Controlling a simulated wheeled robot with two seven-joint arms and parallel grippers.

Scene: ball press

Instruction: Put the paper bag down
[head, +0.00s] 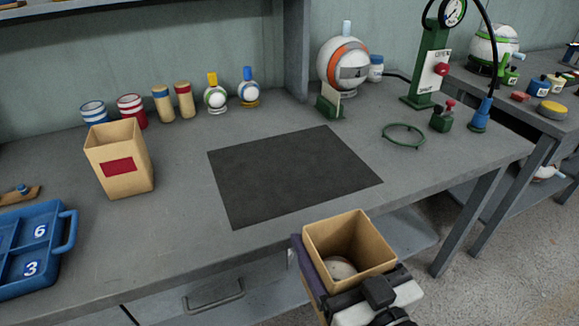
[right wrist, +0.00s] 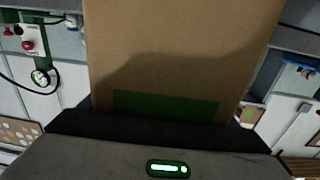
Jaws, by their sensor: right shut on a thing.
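A tan paper bag (head: 348,243), open at the top, is in my right gripper (head: 368,290) at the front edge of the workbench in the head view. A whitish round thing (head: 341,268) shows inside it. The gripper is shut on the bag and holds it upright or nearly so. In the right wrist view the bag (right wrist: 180,50) fills the middle, with a green patch (right wrist: 165,106) on its side. A second tan bag (head: 120,165) with a red label stands on the bench at left. My left gripper is not in view.
A dark mat (head: 290,175) lies bare mid-bench. A blue numbered tray (head: 35,245) is at left. Jars and small balls line the back, with a large ball (head: 343,64) on a stand. A green gauge stand (head: 428,65) and green ring (head: 404,135) are at right.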

